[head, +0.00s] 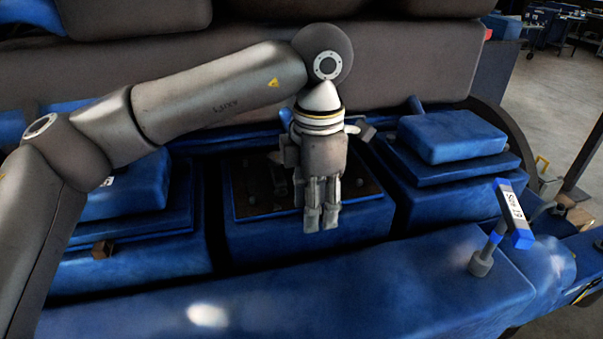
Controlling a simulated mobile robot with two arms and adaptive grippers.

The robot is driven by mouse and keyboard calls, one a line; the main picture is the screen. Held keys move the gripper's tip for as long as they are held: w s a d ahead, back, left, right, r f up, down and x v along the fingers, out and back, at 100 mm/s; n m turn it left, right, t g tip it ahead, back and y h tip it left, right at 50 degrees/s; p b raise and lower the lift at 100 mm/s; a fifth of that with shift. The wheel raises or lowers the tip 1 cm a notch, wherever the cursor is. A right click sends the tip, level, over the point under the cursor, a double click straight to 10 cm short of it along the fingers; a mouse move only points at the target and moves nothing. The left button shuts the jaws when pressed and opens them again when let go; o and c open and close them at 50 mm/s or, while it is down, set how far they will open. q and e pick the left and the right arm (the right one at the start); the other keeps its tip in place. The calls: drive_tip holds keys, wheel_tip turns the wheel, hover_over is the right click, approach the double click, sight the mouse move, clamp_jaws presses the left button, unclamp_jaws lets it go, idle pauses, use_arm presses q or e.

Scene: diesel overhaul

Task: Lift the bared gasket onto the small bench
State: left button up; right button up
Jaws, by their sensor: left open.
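A dark, flat gasket (250,205) appears to lie on top of the middle blue engine block (290,238), with no cover over it. My left gripper (321,217) points down in front of the gasket's right half and hides part of it. Its fingers are open and empty, and look close together from this side. I cannot tell how far above the gasket they are. My right gripper is not in view. I cannot pick out the small bench with certainty.
Blue covers sit on the neighbouring blocks, at right (452,135) and at left (122,200). Open floor shows at the far right.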

use_arm(q)
drive_tip(key=shift+c, duration=0.3)
clamp_jaws()
drive_tip(key=shift+r, duration=0.1)
